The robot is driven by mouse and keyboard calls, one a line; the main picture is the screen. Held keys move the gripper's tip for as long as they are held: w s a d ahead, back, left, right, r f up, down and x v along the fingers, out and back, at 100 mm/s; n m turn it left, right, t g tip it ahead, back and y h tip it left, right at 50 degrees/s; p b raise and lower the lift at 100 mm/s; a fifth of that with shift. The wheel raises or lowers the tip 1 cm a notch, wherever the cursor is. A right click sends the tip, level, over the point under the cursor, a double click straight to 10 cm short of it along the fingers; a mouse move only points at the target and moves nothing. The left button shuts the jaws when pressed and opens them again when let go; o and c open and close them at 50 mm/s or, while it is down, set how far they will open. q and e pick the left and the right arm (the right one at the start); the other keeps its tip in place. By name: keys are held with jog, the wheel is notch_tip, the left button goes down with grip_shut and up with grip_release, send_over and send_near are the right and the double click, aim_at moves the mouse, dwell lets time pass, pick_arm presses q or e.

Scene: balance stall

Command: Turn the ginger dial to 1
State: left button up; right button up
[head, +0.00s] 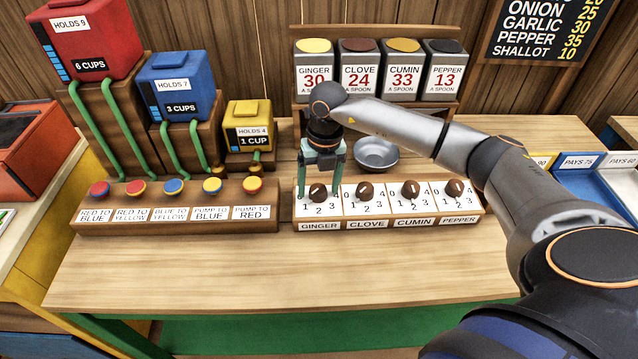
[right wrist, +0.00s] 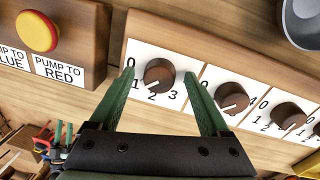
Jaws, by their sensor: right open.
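In the right wrist view the fingers (right wrist: 159,76) show gaps to the knob.
The clove dial (head: 365,190), cumin dial (head: 410,188) and pepper dial (head: 454,188) continue the row rightward. A metal bowl (head: 377,154) stands behind. The pump button box (head: 190,186) is close on the left. The counter front (head: 280,265) is clear.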

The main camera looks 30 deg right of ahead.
aim_at(324, 188)
notch_tip(324, 188, up, 12)
jog(key=b, duration=0.1)
jog(key=shift+s+d+r, duration=0.2)
jog(key=shift+d+r, duration=0.05)
jog(key=shift+d, duration=0.2)
jog(key=shift+f, duration=0.1)
dwell(0.5)
